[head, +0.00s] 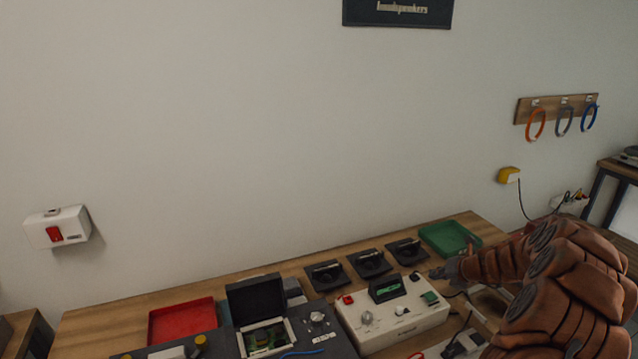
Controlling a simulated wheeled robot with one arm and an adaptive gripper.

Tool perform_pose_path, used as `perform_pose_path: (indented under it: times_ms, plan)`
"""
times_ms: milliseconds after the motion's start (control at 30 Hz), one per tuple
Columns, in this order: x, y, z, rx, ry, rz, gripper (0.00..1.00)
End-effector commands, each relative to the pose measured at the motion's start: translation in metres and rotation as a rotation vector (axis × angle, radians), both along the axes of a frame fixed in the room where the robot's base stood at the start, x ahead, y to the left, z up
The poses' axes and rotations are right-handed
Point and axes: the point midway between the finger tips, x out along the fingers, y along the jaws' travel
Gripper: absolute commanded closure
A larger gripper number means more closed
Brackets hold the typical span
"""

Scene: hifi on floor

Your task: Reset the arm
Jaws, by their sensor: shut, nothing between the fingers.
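My arm (560,285) reaches in from the lower right of the head view, over the right end of the wooden bench. My gripper (436,272) is at its far left end, small and dark, near the white instrument box (398,325) and just below the green tray (449,238). It looks shut, with nothing seen in it. Whether it touches anything cannot be told.
On the bench (107,323) stand a red tray (182,320), an open black case (258,300) with a circuit board, and several black holders (368,264). A white box with a red switch (57,228) is on the wall. Colored loops (536,124) hang at right.

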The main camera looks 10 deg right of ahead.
Motion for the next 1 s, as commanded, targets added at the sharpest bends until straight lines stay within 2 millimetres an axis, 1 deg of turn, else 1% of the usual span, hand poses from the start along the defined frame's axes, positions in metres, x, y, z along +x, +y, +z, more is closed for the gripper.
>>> perform_pose_path:
  times_ms: [67, 133, 167, 233, 300, 367, 400, 467, 500, 567, 600, 667, 700, 767, 800, 867, 900, 967, 1000]
  plan:
    - [0.001, 0.016, 0.011, -0.026, -0.013, 0.060, 1.00]
    - [0.001, 0.038, 0.023, -0.067, -0.030, 0.151, 1.00]
    - [-0.001, 0.049, 0.028, -0.088, -0.039, 0.200, 1.00]
    - [-0.005, 0.080, 0.046, -0.148, -0.068, 0.330, 1.00]
    - [-0.012, 0.111, 0.062, -0.209, -0.097, 0.469, 1.00]
    - [-0.021, 0.136, 0.076, -0.265, -0.126, 0.587, 1.00]
    - [-0.028, 0.152, 0.082, -0.301, -0.142, 0.664, 1.00]
    - [-0.039, 0.175, 0.093, -0.353, -0.170, 0.779, 1.00]
    - [-0.047, 0.190, 0.101, -0.389, -0.190, 0.856, 1.00]
    - [-0.061, 0.210, 0.109, -0.440, -0.216, 0.971, 1.00]
    - [-0.071, 0.223, 0.115, -0.475, -0.237, 1.047, 1.00]
    - [-0.087, 0.242, 0.122, -0.525, -0.263, 1.159, 1.00]
    - [-0.099, 0.253, 0.126, -0.558, -0.283, 1.235, 1.00]
    - [-0.116, 0.268, 0.134, -0.608, -0.314, 1.346, 1.00]
    - [-0.128, 0.278, 0.137, -0.638, -0.332, 1.420, 1.00]
    - [-0.147, 0.291, 0.142, -0.685, -0.360, 1.532, 1.00]
    - [-0.160, 0.298, 0.145, -0.714, -0.379, 1.605, 1.00]
    - [-0.179, 0.308, 0.148, -0.756, -0.408, 1.714, 1.00]
    - [-0.193, 0.313, 0.151, -0.784, -0.428, 1.786, 1.00]
